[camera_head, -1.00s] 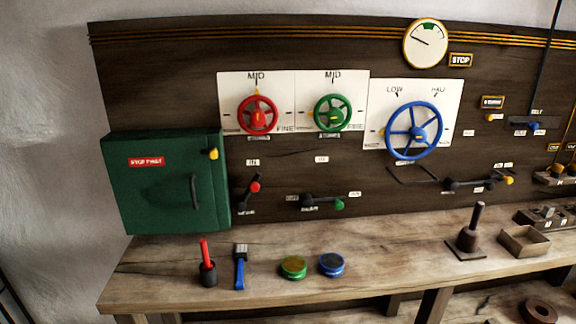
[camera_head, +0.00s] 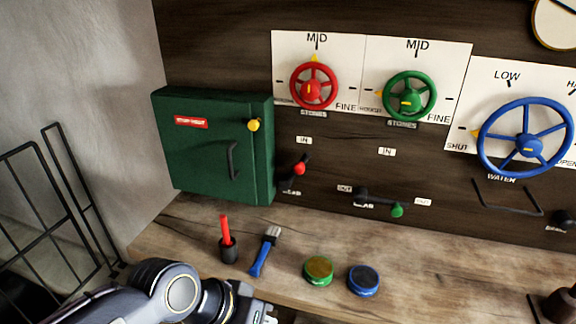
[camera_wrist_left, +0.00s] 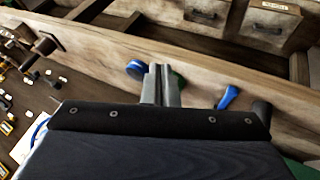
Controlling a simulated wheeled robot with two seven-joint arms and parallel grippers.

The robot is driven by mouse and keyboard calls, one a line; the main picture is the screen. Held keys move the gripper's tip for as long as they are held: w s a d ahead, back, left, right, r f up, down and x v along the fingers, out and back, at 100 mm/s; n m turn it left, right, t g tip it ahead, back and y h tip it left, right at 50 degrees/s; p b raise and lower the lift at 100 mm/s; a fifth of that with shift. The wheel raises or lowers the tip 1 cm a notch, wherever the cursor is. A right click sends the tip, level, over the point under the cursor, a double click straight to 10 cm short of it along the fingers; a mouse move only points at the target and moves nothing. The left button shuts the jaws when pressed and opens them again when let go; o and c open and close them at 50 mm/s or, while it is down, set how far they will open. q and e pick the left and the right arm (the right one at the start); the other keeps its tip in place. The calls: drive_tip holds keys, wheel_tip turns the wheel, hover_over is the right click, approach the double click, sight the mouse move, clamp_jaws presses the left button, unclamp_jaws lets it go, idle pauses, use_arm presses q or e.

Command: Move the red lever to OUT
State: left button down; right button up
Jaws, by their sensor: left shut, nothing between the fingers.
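The red lever (camera_head: 299,169) is a short dark arm with a red knob on the dark wall panel, just right of the green cabinet. An IN label (camera_head: 303,140) sits above it. A small label lies below its pivot, too small to read, and I cannot make out an OUT label beside it. My left gripper (camera_wrist_left: 161,83) is shut and empty. In the head view my left arm comes in at the bottom left, and the gripper is partly cut off at the bottom edge, below and apart from the lever. My right gripper is not in view.
The green cabinet (camera_head: 210,145) stands left of the lever. On the bench are a red-handled tool in a dark cup (camera_head: 229,250), a blue brush (camera_head: 264,250), a green tin (camera_head: 318,270) and a blue tin (camera_head: 363,279). A green-knobbed lever (camera_head: 397,211) is to the right.

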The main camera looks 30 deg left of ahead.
use_arm(q)
drive_tip(key=w+a+r+n+t+b, duration=0.3)
drive_tip(key=w+a+r+t+b, duration=0.1)
drive_tip(key=w+a, duration=0.7)
drive_tip(key=w+a+r+n+t+y+b, duration=0.1)
drive_tip(key=w+a+r+n+t+b, duration=0.2)
drive_tip(key=w+a+r, duration=0.4)
drive_tip(key=w+a+t+b, duration=0.1)
drive_tip(key=w+a, duration=0.3)
drive_tip(key=w, duration=0.4)
drive_tip(key=shift+n, duration=0.4)
drive_tip(key=s+d+f+p+x, duration=0.1)
drive_tip(key=d+x, duration=0.1)
drive_tip(key=x, duration=1)
drive_tip(key=shift+w+d+f, duration=0.2)
drive_tip(key=shift+w+f, duration=0.15)
drive_tip(key=shift+p, duration=0.3)
